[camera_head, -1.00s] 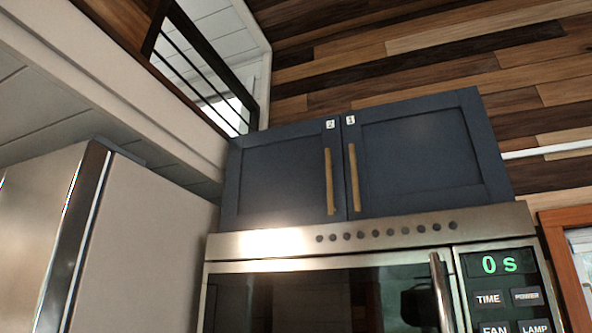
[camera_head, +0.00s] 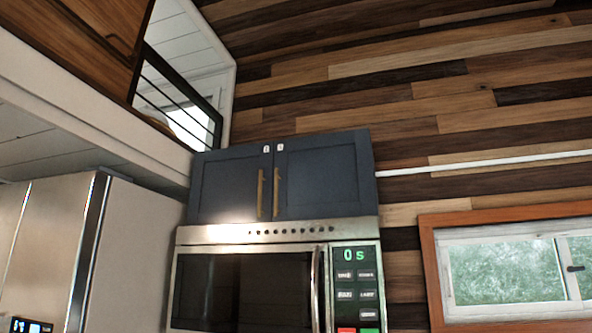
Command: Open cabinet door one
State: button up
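Two dark blue cabinet doors sit side by side above the microwave, both shut. The right door (camera_head: 325,185) bears a small white tag (camera_head: 280,147) that read as 1 in the earlier, closer view; now it is too small to read. Its vertical brass-coloured handle (camera_head: 276,193) is near its left edge. The left door (camera_head: 228,188) has a tag that read as 2 and a matching handle (camera_head: 261,194) near its right edge. My gripper is not in view.
A steel microwave (camera_head: 245,290) with a control panel is directly below the cabinet. A tall pale fridge (camera_head: 130,250) stands at the left, forward of the cabinet. A wood-framed window (camera_head: 505,270) and plank wall are at the right.

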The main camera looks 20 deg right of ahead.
aim_at(328, 175)
jog(key=k, duration=0.3)
jog(key=z, duration=0.8)
